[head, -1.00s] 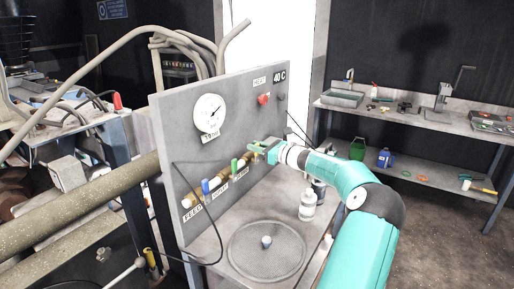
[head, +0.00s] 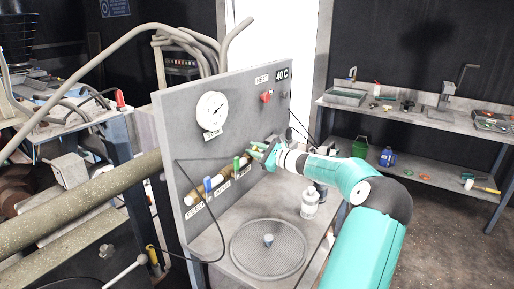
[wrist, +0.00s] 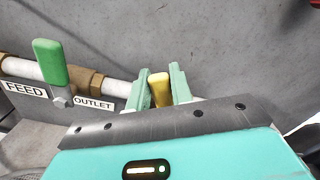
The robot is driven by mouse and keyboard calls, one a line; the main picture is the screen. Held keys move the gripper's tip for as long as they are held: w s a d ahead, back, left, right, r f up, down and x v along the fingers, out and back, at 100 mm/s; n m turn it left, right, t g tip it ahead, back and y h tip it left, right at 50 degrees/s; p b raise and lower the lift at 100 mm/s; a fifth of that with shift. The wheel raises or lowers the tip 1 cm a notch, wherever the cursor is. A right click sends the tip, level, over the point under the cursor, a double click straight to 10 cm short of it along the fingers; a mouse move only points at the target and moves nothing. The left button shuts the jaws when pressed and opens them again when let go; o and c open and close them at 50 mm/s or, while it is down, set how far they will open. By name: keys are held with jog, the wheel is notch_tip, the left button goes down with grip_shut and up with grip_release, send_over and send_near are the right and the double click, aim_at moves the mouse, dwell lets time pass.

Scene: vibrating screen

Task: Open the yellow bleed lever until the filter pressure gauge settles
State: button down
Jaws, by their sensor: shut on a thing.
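The yellow bleed lever (wrist: 160,89) stands between my gripper's two green fingers in the wrist view. My gripper (wrist: 162,88) is shut on it, with a finger on each side. In the head view my gripper (head: 259,153) is at the right end of the pipe row on the grey panel (head: 180,118), and the lever is mostly hidden there. The round white pressure gauge (head: 212,108) is on the panel, up and left of my gripper. Its dark needle is too small to read exactly.
A green lever (wrist: 50,62) is left of my gripper; a blue lever (head: 208,186) is farther left. A red knob (head: 266,96) is above. A workbench (head: 400,113) stands at right.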

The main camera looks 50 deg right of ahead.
jog(key=n, duration=0.1)
jog(key=a+f+n, duration=0.1)
jog(key=shift+s+a+n, duration=0.1)
jog(key=shift+n, duration=0.2)
jog(key=shift+a+f+n, duration=0.2)
jog(key=shift+f+n, duration=0.05)
jog(key=shift+n, duration=0.4)
jog(key=shift+a+f+n, duration=0.2)
jog(key=shift+n, duration=0.45)
jog(key=c, duration=1.2)
grip_release()
jog(key=shift+c, duration=0.2)
